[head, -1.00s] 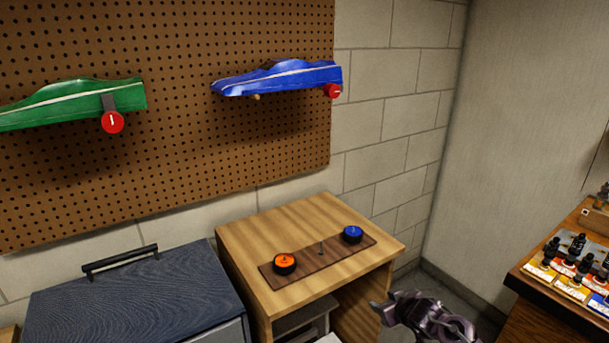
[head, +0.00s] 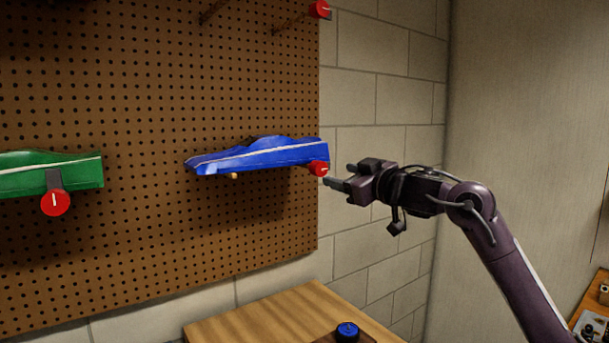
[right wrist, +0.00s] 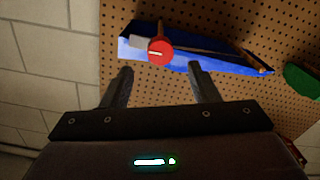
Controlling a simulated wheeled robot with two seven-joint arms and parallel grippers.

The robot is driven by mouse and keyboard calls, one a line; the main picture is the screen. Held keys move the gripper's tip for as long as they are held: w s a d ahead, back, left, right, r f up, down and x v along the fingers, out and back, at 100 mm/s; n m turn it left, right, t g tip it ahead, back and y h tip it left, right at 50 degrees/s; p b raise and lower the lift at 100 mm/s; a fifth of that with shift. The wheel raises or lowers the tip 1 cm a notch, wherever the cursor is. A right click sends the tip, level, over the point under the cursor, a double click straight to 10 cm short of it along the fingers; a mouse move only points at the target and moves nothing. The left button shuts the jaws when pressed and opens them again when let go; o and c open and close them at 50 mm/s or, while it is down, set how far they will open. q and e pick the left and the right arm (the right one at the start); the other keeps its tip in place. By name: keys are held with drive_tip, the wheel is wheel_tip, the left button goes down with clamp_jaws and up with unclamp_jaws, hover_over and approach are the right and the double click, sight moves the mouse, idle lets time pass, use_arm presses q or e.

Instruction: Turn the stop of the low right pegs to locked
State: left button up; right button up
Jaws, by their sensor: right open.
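The red stop (head: 318,168) is a round knob with a white mark, at the right end of the blue car body (head: 260,156) on the low right pegs. A peg tip (head: 234,176) shows under the body. My right gripper (head: 338,176) is open and empty, just right of the knob in the head view. In the right wrist view the red stop (right wrist: 160,51) lies ahead of and between the open fingers (right wrist: 162,80), apart from them. Its white mark looks roughly level there. My left gripper is out of view.
A green car body (head: 50,174) with its own red stop (head: 55,202) hangs to the left on the pegboard (head: 130,80). Another red stop (head: 319,9) is above. A wooden cabinet (head: 250,316) with a blue knob (head: 346,331) stands below.

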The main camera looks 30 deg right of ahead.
sight(322, 170)
drive_tip(key=w+p, duration=0.1)
drive_tip(key=w, duration=0.1)
drive_tip(key=w+p, duration=0.1)
drive_tip(key=w, duration=0.1)
drive_tip(key=w+p, duration=0.1)
drive_tip(key=w, duration=0.1)
drive_tip(key=shift+a+r, duration=0.2)
drive_tip(key=shift+a, duration=0.1)
drive_tip(key=shift+w+f, duration=0.1)
drive_tip(key=shift+w, duration=0.3)
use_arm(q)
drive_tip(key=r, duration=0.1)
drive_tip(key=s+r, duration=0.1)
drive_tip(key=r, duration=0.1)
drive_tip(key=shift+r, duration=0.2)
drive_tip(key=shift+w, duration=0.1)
use_arm(e)
drive_tip(key=c, duration=1)
